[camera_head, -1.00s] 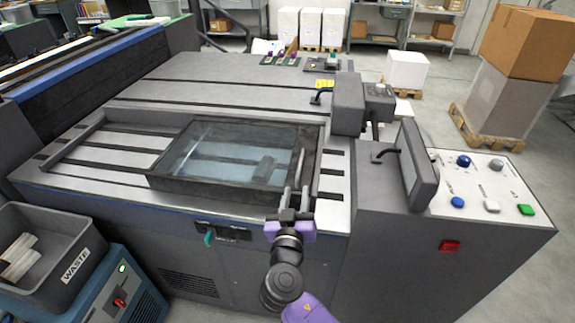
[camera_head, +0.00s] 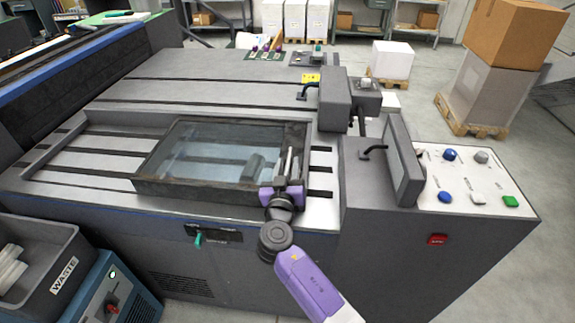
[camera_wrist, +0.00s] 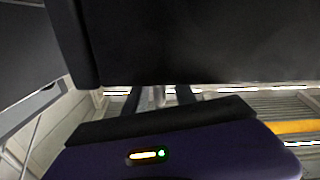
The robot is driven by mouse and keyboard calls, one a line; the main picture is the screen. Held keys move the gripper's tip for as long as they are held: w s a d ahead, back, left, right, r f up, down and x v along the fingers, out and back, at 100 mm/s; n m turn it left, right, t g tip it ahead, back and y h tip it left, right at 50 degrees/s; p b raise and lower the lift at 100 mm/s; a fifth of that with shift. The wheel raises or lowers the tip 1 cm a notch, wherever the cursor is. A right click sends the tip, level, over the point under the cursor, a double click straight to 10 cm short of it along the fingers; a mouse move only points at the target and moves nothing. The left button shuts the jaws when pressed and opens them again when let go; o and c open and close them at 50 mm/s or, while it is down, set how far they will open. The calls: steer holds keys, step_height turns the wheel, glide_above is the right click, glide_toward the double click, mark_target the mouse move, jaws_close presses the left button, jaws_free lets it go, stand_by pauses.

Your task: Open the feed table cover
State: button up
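The feed table cover is a dark frame around a clear pane (camera_head: 205,152), lying flat and closed over the slotted feed table (camera_head: 85,160). Its right frame side carries an upright-looking light bar handle, now largely hidden by my fingers. My gripper (camera_head: 287,163) is over the cover's right side, at the handle, with its fingers pointing away from the camera. The wrist view shows the two dark fingers (camera_wrist: 158,97) apart, with a narrow pale thing between them and gaps on both sides. Whether they touch the handle is hard to see.
A grey box (camera_head: 334,100) on the machine and an upright screen (camera_head: 404,162) stand right of the cover. A button panel (camera_head: 465,180) lies further right. A waste bin (camera_head: 35,262) is at the lower left. The table left of the cover is clear.

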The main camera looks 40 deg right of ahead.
steer(key=c, duration=0.7)
steer(key=shift+s+d, duration=0.1)
stand_by(1.0)
